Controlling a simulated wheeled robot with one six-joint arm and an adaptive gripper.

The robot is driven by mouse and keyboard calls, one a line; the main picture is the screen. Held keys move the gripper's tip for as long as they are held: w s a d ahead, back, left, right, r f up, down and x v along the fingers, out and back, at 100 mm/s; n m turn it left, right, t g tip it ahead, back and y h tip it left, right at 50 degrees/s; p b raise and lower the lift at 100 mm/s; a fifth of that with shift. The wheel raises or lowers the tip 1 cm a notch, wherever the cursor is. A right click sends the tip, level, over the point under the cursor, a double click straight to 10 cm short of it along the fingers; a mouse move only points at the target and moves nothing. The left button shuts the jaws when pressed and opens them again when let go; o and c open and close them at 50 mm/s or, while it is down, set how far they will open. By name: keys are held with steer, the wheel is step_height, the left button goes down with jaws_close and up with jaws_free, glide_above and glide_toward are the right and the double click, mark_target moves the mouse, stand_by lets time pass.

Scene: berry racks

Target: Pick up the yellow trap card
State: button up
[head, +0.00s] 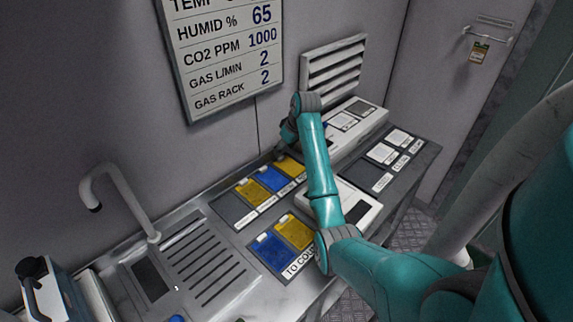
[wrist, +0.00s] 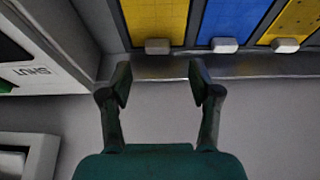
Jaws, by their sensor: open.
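Several yellow trap cards with pale tabs lie on the bench among blue ones. In the head view, one yellow card (head: 250,192) and another (head: 290,167) are in the back row, with a blue card (head: 270,179) between them. The front tray has a yellow card (head: 294,232) right of a blue card (head: 272,252). In the wrist view, a yellow card (wrist: 155,22) is beyond my gripper (wrist: 161,84), a blue card (wrist: 232,20) is right of it, and another yellow card (wrist: 291,22) is at far right. My gripper is open and empty, apart from the cards.
A white-topped device (head: 355,203) stands beside the cards, partly behind my arm. A dark tray (head: 415,160) with white cards is at the right. A tap (head: 118,183) and drain grille (head: 205,265) are at the left. A wall sign (head: 225,60) and vent (head: 333,70) are behind.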

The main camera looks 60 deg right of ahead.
mark_target(281, 157)
steer(key=shift+x, duration=2.7)
steer(key=shift+w+d+r, duration=0.1)
steer(key=shift+d, duration=0.05)
steer(key=shift+c, duration=0.2)
steer(key=c, duration=0.9)
